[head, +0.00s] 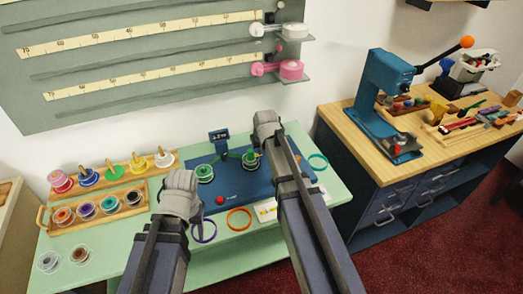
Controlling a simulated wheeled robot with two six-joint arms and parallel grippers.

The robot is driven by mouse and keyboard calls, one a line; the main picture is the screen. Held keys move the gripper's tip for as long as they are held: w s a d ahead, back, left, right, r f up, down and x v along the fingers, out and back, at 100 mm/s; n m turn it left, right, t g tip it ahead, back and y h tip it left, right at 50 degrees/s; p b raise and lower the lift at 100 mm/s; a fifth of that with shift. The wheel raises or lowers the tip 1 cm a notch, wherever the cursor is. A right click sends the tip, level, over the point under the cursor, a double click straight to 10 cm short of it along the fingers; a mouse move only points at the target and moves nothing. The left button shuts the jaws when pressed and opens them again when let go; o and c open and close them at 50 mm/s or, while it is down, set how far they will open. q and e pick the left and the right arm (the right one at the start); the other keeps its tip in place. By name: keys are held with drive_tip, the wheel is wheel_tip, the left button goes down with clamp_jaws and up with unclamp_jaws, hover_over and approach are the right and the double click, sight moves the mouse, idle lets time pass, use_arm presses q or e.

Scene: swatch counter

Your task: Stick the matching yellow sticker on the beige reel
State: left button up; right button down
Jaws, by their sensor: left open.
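No reel reads clearly as beige. The closest is a small pale reel with a brownish centre (79,256), lying loose at the front left of the green counter. A white card (266,211) with small yellow marks lies right of the middle, partly hidden by my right arm; I cannot tell whether the marks are stickers. My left gripper (181,191) is open over the counter, between the wooden tray and the blue board, away from the pale reel. My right gripper (266,125) is above the back edge of the blue board; its fingers are too unclear to read.
A wooden tray (139,210) holds several coloured reels, with more on pegs behind. A grey reel (48,262) lies beside the pale one. The blue board (238,193) carries two green reels (204,173). Purple (204,232), orange (239,219) and teal (318,161) rings lie around it.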

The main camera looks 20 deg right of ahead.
use_arm(q)
drive_tip(key=shift+f+b, duration=0.45)
use_arm(e)
drive_tip(key=shift+f, duration=0.45)
idle(1.1)
drive_tip(key=c, duration=1)
unclamp_jaws()
drive_tip(key=shift+c, duration=0.2)
use_arm(q)
wheel_tip(320, 180, up, 7)
drive_tip(key=p, duration=0.7)
use_arm(e)
wheel_tip(320, 180, up, 7)
